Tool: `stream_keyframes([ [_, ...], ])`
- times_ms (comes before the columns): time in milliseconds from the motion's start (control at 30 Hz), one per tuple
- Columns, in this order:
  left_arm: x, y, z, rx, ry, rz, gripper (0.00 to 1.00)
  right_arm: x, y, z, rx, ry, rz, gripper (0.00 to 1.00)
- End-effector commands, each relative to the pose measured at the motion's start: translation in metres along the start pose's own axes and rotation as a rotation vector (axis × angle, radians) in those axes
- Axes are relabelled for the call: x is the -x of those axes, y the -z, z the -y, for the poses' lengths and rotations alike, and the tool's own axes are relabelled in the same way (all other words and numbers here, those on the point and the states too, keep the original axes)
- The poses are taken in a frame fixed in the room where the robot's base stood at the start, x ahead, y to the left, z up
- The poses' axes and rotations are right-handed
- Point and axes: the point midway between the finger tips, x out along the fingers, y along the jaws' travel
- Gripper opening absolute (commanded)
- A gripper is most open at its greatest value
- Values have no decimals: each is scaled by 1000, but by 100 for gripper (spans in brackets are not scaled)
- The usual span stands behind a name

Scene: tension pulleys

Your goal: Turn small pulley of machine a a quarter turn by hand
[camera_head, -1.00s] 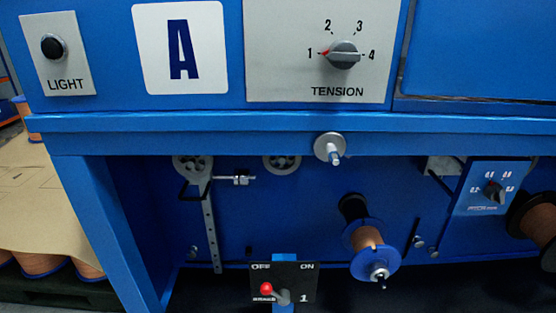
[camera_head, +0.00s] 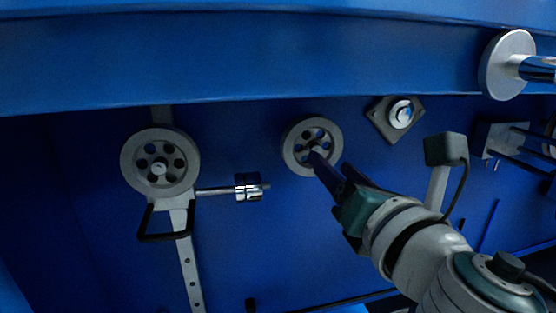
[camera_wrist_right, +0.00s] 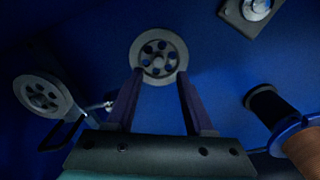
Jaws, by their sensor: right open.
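The small grey pulley (camera_head: 292,148) with round holes is mounted on the blue panel, in the middle of the head view. It also shows at the top middle of the right wrist view (camera_wrist_right: 158,62). My right gripper (camera_head: 331,163) comes from the lower right, with dark fingers pointing at the pulley's lower right. One finger covers part of its hub and rim in the head view. In the right wrist view the gripper (camera_wrist_right: 160,76) is open, its fingertips spread about the pulley's lower part, with nothing held. I cannot tell whether they touch. My left gripper is out of view.
A larger pulley (camera_head: 131,160) on a slotted arm (camera_head: 188,255), with a black loop and a metal rod, is to the left. A blue beam (camera_head: 240,60) runs above. A square-plate fitting (camera_head: 383,121) is to the right. A spool (camera_wrist_right: 305,150) shows in the wrist view.

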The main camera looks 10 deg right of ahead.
Motion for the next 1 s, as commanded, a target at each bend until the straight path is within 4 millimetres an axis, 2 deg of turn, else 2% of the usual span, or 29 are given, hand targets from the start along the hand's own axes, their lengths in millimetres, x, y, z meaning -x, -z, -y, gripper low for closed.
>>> stream_keyframes([
  [100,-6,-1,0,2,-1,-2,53,-21,1,0,-1,-1,2,53],
  [233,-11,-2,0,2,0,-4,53,-36,2,0,-2,0,1,53],
  [400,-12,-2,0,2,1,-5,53,-43,1,0,-3,0,0,53],
  [633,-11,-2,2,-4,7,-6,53,-44,0,0,-4,1,0,53],
  [1000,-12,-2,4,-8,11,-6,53,-43,0,0,-4,1,0,12],
])
